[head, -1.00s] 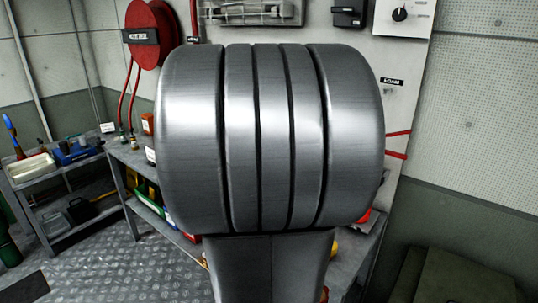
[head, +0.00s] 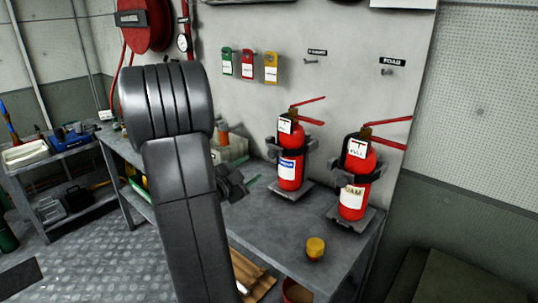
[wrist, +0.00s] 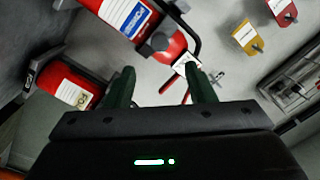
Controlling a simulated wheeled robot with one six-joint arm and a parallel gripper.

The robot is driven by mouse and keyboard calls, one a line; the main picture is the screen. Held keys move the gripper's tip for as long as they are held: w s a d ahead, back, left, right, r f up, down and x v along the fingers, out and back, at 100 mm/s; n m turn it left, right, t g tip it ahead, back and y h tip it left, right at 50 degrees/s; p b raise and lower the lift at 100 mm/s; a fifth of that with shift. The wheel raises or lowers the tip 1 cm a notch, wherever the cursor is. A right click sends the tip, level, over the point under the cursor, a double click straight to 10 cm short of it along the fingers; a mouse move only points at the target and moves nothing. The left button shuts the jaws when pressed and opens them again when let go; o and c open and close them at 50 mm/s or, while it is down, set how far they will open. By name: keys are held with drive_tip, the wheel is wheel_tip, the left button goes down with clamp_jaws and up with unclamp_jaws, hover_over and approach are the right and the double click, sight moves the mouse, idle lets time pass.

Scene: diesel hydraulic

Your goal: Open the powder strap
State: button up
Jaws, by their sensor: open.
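A red extinguisher with a blue-and-white label (head: 289,170) stands left on the bench, held by a dark strap (head: 303,147). Its label text is too small to read. The other red extinguisher (head: 354,199), with a cream label reading FOAM, stands to its right, also strapped. In the wrist view the blue-labelled extinguisher (wrist: 128,12) is at the top, with its dark strap (wrist: 187,30) and a round dark knob (wrist: 161,41) close beyond my fingertips.
Green, red and yellow tags (head: 247,64) hang on the wall panel. A red hose reel (head: 145,22) is upper left. A small side bench (head: 48,160) stands at far left.

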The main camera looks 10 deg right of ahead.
sight(271, 155)
drive_tip(key=p+x, duration=0.1)
drive_tip(key=x, duration=1.1)
drive_tip(key=shift+w+d, duration=0.2)
drive_tip(key=shift+d, duration=0.1)
clamp_jaws()
